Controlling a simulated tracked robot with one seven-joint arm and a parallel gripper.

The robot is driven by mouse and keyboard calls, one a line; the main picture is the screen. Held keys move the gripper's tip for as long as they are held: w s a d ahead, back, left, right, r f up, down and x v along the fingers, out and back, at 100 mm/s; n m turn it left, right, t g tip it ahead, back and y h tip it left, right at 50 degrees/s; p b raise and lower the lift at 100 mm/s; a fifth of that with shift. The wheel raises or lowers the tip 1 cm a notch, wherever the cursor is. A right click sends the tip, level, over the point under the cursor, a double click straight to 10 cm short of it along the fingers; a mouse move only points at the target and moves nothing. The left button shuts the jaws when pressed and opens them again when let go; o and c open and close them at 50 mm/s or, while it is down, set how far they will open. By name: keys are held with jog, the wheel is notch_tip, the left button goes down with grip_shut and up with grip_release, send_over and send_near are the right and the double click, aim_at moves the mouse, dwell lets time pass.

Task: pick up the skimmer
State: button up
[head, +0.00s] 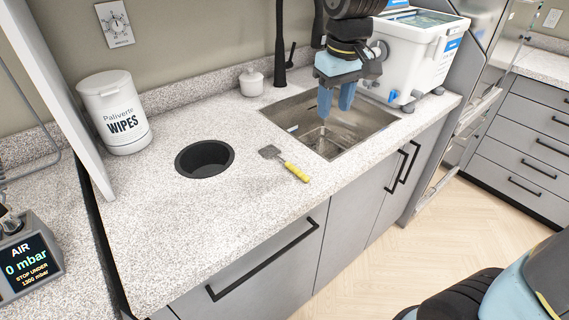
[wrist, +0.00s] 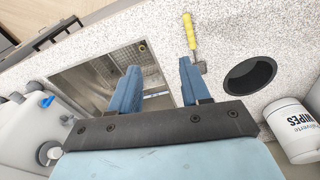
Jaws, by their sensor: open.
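The skimmer (head: 285,164) lies flat on the speckled counter, between the round black hole and the sink. It has a yellow handle and a dark flat head; the handle points toward the counter's front edge. In the wrist view the skimmer (wrist: 190,37) shows at upper middle, its head partly hidden behind one finger. My gripper (head: 335,104) is open and empty, with blue fingers pointing down above the sink, to the right of and apart from the skimmer. In the wrist view the gripper's two fingers (wrist: 158,84) are spread wide.
The sink (head: 350,138) is sunk into the counter, with a black tap (head: 281,55) behind it. A round black hole (head: 204,158), a wipes tub (head: 114,112) and a small white pot (head: 251,82) stand left. A white bath (head: 415,52) stands right. The front counter is clear.

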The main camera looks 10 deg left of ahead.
jog(key=n+g, duration=0.1)
jog(key=n, duration=0.1)
send_over(296, 168)
notch_tip(296, 168, down, 4)
jog(key=shift+h, duration=0.3)
jog(key=f, duration=0.8)
jog(key=shift+w+a, duration=0.1)
jog(key=shift+a, duration=0.2)
jog(key=shift+d+f, duration=0.15)
jog(key=shift+f, duration=1.3)
jog(key=shift+d+f, duration=0.1)
jog(key=shift+f, duration=1.3)
grip_shut()
